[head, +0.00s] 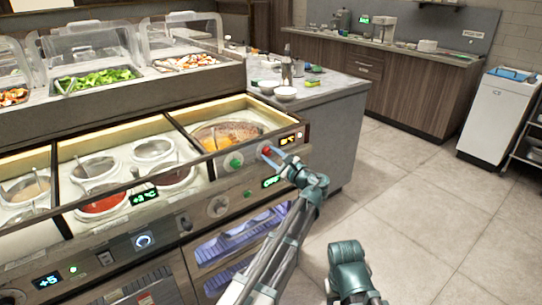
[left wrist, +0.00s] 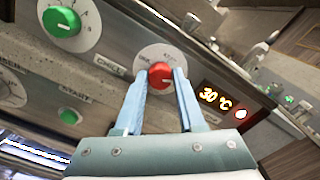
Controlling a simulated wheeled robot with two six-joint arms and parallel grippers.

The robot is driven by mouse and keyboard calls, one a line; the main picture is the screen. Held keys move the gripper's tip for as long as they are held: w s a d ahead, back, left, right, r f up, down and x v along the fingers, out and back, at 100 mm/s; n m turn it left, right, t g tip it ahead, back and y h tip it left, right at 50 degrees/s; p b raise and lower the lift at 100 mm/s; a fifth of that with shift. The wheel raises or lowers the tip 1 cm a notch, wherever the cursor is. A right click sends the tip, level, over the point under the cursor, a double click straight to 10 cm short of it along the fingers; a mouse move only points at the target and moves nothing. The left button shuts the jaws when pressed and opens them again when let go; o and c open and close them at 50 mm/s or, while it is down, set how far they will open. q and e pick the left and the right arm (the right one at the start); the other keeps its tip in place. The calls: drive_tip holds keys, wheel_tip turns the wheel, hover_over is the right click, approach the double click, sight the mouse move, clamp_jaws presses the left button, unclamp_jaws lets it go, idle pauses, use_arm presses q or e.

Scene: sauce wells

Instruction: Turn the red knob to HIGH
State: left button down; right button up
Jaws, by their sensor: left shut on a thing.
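The red knob (head: 266,150) is on the front panel of the counter, below the well at its right end. In the left wrist view the red knob (left wrist: 168,76) sits on a round white dial with small dark lettering that I cannot read clearly. My left gripper (head: 271,153) is at the knob, with its two pale blue fingers (left wrist: 166,80) closed on either side of it. The fingers hide part of the dial, and I cannot tell the knob's setting.
A green knob (left wrist: 62,21) on its own dial is left of the red one. A green START button (left wrist: 69,116) is below it. An orange display (left wrist: 217,101) reads 30 °C at right. The tiled floor (head: 410,200) is open at right.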

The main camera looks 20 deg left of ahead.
use_arm(q)
drive_tip(key=shift+m, duration=1.6)
drive_tip(key=c, duration=0.5)
unclamp_jaws()
